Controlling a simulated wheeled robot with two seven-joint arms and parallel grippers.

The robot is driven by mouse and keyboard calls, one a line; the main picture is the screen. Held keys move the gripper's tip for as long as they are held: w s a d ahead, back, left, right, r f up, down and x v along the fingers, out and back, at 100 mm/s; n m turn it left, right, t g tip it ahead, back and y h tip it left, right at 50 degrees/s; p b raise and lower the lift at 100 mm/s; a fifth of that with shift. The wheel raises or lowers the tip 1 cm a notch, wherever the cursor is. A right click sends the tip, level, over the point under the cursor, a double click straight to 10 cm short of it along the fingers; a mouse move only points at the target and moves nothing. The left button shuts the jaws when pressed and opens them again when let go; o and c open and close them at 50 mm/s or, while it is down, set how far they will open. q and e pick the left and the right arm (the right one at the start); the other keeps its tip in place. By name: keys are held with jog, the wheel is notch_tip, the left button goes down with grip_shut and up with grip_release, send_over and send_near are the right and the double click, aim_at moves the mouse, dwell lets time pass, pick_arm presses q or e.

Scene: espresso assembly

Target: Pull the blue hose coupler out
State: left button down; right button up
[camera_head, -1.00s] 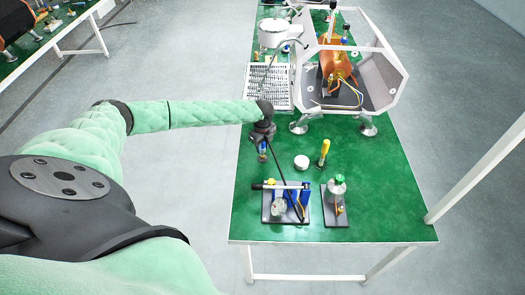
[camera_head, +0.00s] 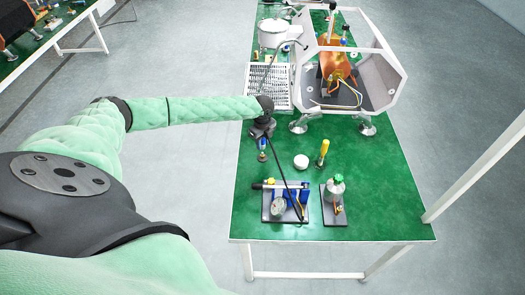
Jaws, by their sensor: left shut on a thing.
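My left gripper (camera_head: 263,136) is at the left edge of the green table, at the end of the green-sleeved arm, pointing down. It is shut on the blue hose coupler (camera_head: 262,144), a small blue piece just below the fingers. A small dark, brass-toned piece (camera_head: 262,157) shows right under the coupler; whether the two still touch is too small to tell. A black hose (camera_head: 283,172) runs from near the gripper down to the pump stand (camera_head: 268,212) with a round gauge (camera_head: 279,206). My right gripper is not in view.
A white round cap (camera_head: 301,162) and a yellow-handled tool (camera_head: 322,154) lie right of the gripper. The white machine frame (camera_head: 385,75) with a copper boiler (camera_head: 337,62) stands behind. The table's right front is clear.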

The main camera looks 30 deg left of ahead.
pick_arm(q)
jog(key=shift+r+p, duration=0.65)
jog(key=shift+r, duration=0.85)
jog(key=shift+f, duration=0.1)
